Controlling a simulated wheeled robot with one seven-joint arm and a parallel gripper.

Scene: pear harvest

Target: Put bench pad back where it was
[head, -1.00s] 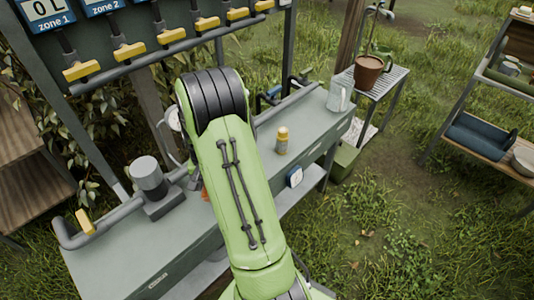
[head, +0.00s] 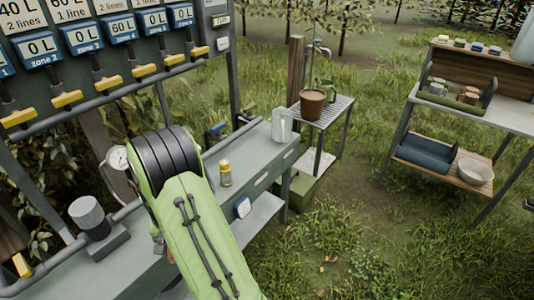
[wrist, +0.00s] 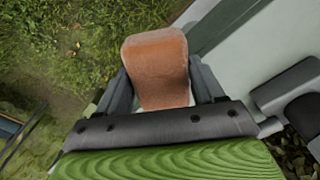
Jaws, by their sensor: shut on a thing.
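An orange-brown pad (wrist: 156,62) with a rounded end, which looks like the bench pad, is between the two fingers of my gripper (wrist: 160,88) in the wrist view. The gripper is shut on it. Beyond the pad are grass on the left and the grey bench top on the right.
On the bench stand a yellow-capped jar (head: 225,174), a pale jug (head: 282,125) and a grey cylinder on a block (head: 90,215). Valves with yellow handles (head: 144,70) run above it. A shelf unit (head: 475,170) stands right, with grass between.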

